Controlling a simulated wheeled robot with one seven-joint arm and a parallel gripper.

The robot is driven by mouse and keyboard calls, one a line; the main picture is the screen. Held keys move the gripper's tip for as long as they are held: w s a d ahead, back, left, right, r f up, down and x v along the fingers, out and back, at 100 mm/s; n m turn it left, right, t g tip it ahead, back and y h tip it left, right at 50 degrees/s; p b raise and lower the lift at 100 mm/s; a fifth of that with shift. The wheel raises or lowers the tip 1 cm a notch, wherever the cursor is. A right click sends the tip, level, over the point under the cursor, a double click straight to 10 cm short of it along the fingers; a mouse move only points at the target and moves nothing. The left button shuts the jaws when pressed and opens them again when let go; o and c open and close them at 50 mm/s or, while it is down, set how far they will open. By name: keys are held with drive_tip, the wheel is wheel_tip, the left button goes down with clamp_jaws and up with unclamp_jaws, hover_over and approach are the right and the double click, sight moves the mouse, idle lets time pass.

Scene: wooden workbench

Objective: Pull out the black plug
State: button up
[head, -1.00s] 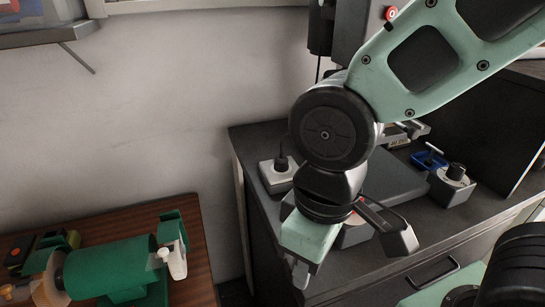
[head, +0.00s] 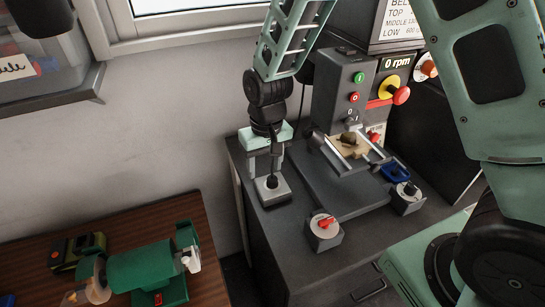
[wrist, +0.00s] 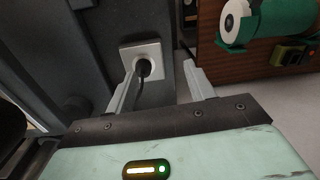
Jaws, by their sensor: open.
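The black plug (head: 271,182) sits in a white square socket (head: 281,191) on the near left corner of the dark bench. In the wrist view the plug (wrist: 144,68) is in the middle of the socket plate (wrist: 153,50), with a black cord coming from it. My gripper (head: 266,172) points down over the socket with its fingers apart. In the wrist view my open gripper (wrist: 160,70) has a finger on either side of the plug, which lies closer to the left finger. I see no contact. How far the fingertips are above the socket is hard to tell.
A drill press (head: 343,95) with buttons stands behind and right of the socket. A green bench grinder (head: 140,265) is on the wooden bench at left.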

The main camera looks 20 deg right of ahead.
sight(272, 177)
drive_tip(key=shift+m+h, duration=0.3)
drive_tip(key=shift+m, duration=0.2)
drive_tip(key=w+d+p, duration=0.2)
drive_tip(key=w+d, duration=0.1)
drive_tip(key=shift+w, duration=0.2)
drive_tip(key=shift+w+d+f, duration=0.15)
drive_tip(key=shift+d+f, duration=0.05)
drive_tip(key=shift+f, duration=0.05)
drive_tip(key=shift+f, duration=0.1)
wheel_tip(272, 177, down, 9)
drive_tip(key=b, duration=0.6)
idle(0.3)
clamp_jaws()
